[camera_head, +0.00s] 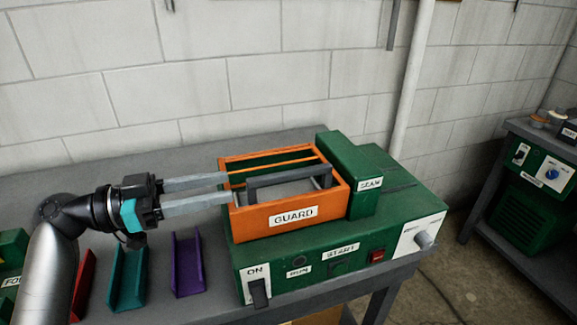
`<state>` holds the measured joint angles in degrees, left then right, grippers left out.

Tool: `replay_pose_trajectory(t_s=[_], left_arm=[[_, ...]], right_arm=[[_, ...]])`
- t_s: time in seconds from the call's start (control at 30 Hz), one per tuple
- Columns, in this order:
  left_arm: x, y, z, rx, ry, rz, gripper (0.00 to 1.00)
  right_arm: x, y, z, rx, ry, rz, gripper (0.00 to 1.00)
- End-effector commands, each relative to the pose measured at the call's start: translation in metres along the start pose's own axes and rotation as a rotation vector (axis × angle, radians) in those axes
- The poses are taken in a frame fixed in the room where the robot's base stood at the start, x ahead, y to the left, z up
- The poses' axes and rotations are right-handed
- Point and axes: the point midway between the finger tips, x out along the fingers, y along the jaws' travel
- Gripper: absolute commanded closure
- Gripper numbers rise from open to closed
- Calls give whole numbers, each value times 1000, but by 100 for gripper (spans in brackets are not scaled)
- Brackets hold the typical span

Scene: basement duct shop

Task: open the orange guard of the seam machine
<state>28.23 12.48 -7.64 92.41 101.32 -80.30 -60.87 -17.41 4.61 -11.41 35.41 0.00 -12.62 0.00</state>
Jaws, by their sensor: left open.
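The green seam machine (320,255) stands on the grey bench. Its orange guard (248,222), a box-like frame labelled GUARD, sits level on the left part of the machine top, beside the tall green block labelled SEAM (345,160). A dark grey bar handle (290,174) spans the guard's top. My left gripper (228,188) comes in from the left, open, with its two long grey fingers at the guard's left side. The fingertips overlap the guard's left edge in the picture; I cannot tell whether they touch it. My right gripper is out of view.
The machine's front has switches, a red button (377,256) and a grey knob (424,240). A block wall stands behind; another green machine (527,212) is at right.

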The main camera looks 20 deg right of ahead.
Motion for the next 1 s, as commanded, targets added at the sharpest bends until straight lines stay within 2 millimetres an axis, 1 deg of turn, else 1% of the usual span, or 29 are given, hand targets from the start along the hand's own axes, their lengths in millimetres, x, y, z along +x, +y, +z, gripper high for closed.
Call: replay_pose_trajectory(t_s=[0.03,0.17,0.3,0.5,0.6,0.7,1.0], left_arm=[[12,1,-2,0,3,4,52],[40,1,-3,0,3,4,52],[71,0,-3,0,3,2,52],[106,0,-2,0,2,2,52],[117,0,-1,0,0,0,52],[124,0,-1,0,1,0,52],[127,0,0,0,-1,-1,52]], right_arm=[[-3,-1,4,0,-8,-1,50],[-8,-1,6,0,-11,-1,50],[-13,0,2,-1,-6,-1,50],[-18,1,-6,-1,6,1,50],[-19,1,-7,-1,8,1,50],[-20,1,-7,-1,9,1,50],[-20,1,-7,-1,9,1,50]])
